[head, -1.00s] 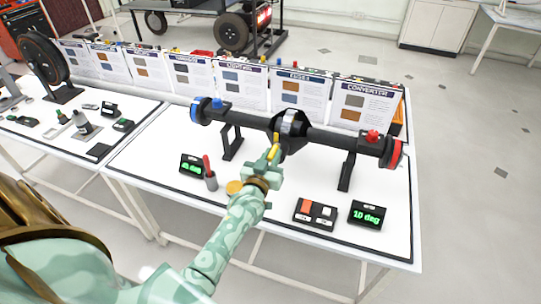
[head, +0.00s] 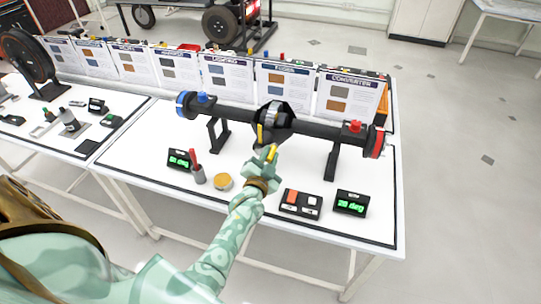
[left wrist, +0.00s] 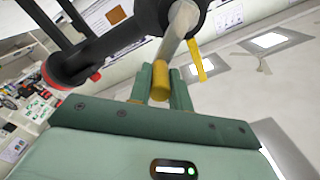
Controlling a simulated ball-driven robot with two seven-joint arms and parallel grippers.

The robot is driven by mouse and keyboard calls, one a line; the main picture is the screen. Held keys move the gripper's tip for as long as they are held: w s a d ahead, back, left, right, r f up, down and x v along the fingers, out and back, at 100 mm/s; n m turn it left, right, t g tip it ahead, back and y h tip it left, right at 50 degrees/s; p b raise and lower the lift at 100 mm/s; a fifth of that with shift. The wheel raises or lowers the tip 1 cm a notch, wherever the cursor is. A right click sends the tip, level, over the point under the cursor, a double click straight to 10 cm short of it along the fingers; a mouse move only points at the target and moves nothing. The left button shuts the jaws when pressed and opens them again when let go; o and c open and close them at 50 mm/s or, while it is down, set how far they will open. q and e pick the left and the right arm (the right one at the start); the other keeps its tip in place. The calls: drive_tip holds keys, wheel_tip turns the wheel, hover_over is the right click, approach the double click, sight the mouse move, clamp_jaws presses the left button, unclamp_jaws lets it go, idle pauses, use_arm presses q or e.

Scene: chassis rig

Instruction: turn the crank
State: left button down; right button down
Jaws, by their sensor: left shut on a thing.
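The axle rig (head: 305,128) is a black tube with a round central housing (head: 273,115), held on two black stands. The crank's yellow handle (left wrist: 160,82) sits between the fingers of my left gripper (left wrist: 158,85), which is shut on it. The grey metal crank arm (left wrist: 181,27) runs from the handle up to the housing. In the head view my left gripper (head: 268,156) is just in front of the housing, and its fingers partly hide the handle. A separate yellow piece (left wrist: 198,62) is beside the crank. My right gripper is not in view.
The right display (head: 350,202) reads 20 deg. A left display (head: 180,159), a grey cup with a red stick (head: 198,174), an orange disc (head: 223,182) and a switch box (head: 300,202) stand on the white table (head: 130,165). Poster boards (head: 288,88) line the back.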

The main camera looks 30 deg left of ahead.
use_arm(q)
drive_tip(key=shift+d+f+m, duration=0.25)
drive_tip(key=shift+f+m, duration=0.15)
drive_tip(key=shift+m, duration=0.2)
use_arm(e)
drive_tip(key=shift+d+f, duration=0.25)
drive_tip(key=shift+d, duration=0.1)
use_arm(q)
drive_tip(key=c, duration=1.3)
unclamp_jaws()
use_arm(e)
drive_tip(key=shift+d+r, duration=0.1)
